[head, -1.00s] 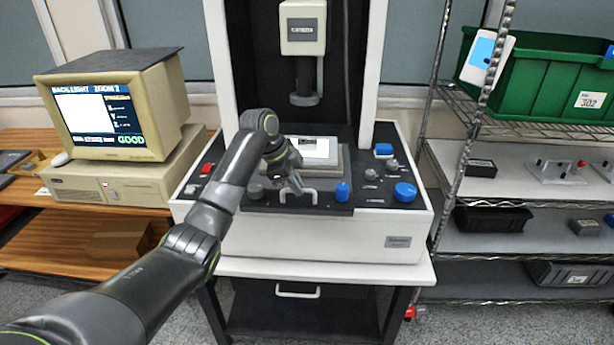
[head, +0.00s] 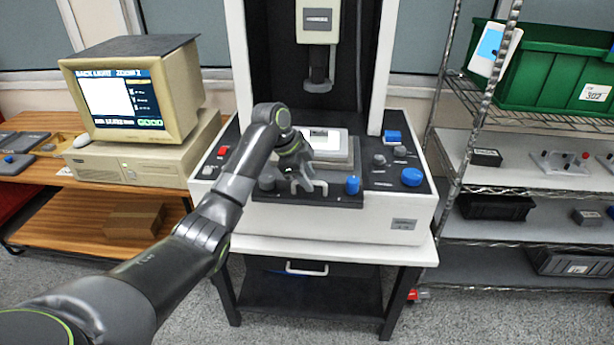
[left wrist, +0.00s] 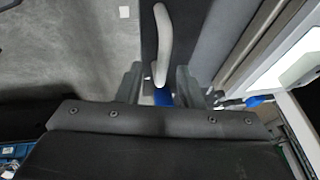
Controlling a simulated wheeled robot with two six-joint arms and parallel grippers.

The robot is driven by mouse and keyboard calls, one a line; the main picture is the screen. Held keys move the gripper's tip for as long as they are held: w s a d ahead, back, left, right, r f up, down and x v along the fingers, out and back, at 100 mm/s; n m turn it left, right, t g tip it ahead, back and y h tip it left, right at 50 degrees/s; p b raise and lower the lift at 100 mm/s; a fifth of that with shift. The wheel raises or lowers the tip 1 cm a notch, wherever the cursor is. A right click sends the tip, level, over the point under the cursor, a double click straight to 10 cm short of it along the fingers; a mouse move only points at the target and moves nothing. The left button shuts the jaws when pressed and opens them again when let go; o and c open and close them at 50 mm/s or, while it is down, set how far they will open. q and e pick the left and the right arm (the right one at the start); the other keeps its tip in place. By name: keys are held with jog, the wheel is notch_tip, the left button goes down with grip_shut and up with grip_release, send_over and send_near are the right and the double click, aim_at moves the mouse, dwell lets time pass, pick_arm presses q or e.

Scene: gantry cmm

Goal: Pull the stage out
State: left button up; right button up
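The stage (head: 343,157) is a grey platform with a pale lit plate on top, in the middle of the white measuring machine (head: 330,222). Its white handle (head: 321,188) is at the front. My left gripper (head: 302,186) is at this handle and partly covers it in the head view. In the left wrist view the pale bar of the handle (left wrist: 162,45) lies between the two fingers of my left gripper (left wrist: 158,85). The fingers stand apart, with gaps beside the bar. My right gripper is not in view.
Blue knobs (head: 353,185) and (head: 412,177) flank the stage's front right. The probe head (head: 318,25) hangs above the stage. A monitor (head: 135,95) stands at left, a wire shelf (head: 520,125) at right. Another handle (head: 307,268) is below the machine.

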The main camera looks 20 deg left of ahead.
pick_arm(q)
jog(key=shift+a+r, duration=0.15)
jog(key=shift+r, duration=0.15)
jog(key=p+v, duration=0.1)
jog(key=v, duration=1.5)
jog(key=shift+s+r, duration=0.3)
jog(key=shift+r, duration=0.05)
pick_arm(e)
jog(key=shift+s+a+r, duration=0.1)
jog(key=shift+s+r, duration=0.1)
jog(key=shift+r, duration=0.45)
pick_arm(q)
jog(key=shift+a+f, duration=0.1)
jog(key=shift+f, duration=0.05)
